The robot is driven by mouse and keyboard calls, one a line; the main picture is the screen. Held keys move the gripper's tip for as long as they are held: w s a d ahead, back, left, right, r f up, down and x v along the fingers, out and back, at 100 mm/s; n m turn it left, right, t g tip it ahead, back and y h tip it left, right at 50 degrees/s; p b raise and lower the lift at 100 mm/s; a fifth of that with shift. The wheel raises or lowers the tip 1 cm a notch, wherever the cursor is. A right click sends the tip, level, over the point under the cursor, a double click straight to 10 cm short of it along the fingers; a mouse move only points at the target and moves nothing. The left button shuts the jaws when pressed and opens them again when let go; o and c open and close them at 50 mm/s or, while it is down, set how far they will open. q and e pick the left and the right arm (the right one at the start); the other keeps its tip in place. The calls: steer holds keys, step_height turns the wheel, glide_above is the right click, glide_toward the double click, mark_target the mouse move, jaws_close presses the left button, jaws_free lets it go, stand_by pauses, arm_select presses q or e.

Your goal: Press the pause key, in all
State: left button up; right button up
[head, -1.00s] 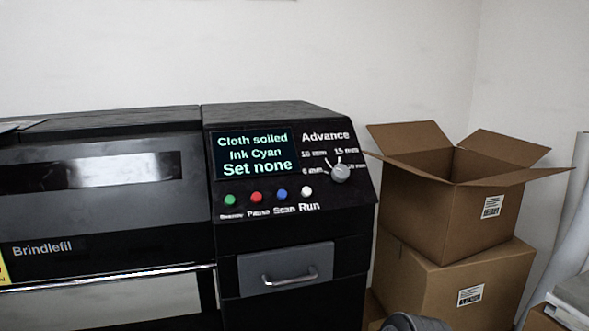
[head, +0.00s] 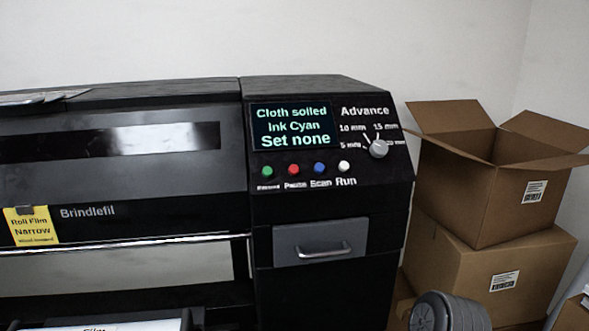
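The pause key is a small round red button (head: 294,169) with the label Pause under it, on the control panel (head: 330,180) of a black machine. It sits in a row between a green key (head: 267,172) and a blue key (head: 319,168) labelled Scan. The screen (head: 291,127) above reads "Cloth soiled, Ink Cyan, Set none". Neither of my grippers shows in the head view, and nothing covers the keys.
An Advance knob (head: 379,149) is right of the screen. A drawer with a handle (head: 326,251) is below the keys. A yellow Roll Film Narrow tag (head: 32,226) hangs at left. Stacked cardboard boxes (head: 490,265) stand right. A grey ridged thing (head: 450,312), unclear what, is at the bottom.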

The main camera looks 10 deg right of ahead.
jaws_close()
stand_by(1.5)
